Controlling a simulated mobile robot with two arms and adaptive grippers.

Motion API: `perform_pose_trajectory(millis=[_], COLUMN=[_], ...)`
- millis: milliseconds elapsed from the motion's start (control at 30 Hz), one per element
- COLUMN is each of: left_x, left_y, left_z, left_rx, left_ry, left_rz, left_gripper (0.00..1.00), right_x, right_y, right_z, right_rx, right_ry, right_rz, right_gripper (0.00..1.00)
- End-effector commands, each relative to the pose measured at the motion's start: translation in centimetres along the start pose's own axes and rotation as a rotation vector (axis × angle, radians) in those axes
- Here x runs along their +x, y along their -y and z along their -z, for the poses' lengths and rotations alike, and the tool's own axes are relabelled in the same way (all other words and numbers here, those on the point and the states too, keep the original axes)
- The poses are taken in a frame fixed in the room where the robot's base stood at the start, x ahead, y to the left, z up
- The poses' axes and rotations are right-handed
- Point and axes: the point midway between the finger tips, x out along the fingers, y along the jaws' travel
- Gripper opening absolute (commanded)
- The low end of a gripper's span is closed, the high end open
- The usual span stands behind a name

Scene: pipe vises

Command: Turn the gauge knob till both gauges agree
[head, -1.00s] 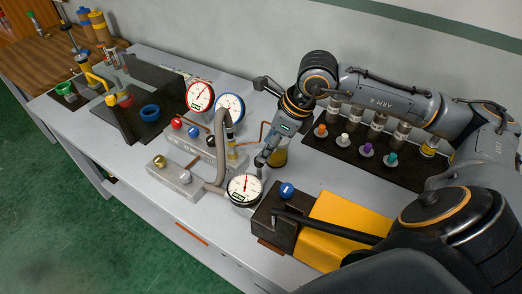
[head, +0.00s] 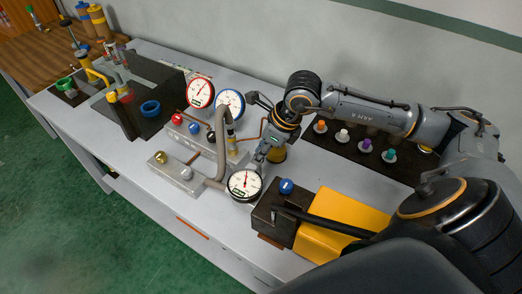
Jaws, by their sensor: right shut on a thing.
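A red-rimmed gauge (head: 200,93) and a blue-rimmed gauge (head: 230,103) stand side by side behind a grey valve block (head: 225,150). A black-rimmed gauge (head: 244,185) lies face up at the front, near the bent grey pipe (head: 220,135). The dial readings are too small to compare surely. My right gripper (head: 259,163) reaches down at the back right rim of the black-rimmed gauge. It is shut on a small part there; its fingers hide what that is. Red (head: 177,118), blue (head: 194,128) and black (head: 211,137) knobs sit on the block. My left gripper is out of view.
A dark block with a blue knob (head: 286,186) and a yellow body (head: 340,225) stands right of the gripper. A lower block (head: 175,178) has a yellow knob. The table's front strip is mostly clear.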

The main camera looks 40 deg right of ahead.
Motion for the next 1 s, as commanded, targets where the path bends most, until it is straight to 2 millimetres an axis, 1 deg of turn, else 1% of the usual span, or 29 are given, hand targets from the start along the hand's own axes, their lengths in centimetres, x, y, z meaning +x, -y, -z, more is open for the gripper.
perform_pose_trajectory(millis=[267,467,700,1000], left_x=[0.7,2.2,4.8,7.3], left_y=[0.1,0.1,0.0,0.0], left_z=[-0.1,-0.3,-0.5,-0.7], left_rx=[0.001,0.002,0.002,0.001], left_ry=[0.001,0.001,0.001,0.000], left_rz=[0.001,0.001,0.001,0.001], left_gripper=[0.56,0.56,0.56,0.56], right_x=[0.1,0.4,0.5,0.3], right_y=[0.1,0.2,0.3,0.4], right_z=[0.1,0.1,0.1,-0.1], right_rx=[-0.029,-0.122,-0.309,-0.573], right_ry=[0.000,0.003,0.004,0.005], right_rz=[-0.011,-0.049,-0.126,-0.236], right_gripper=[0.00,0.00,0.00,0.00])
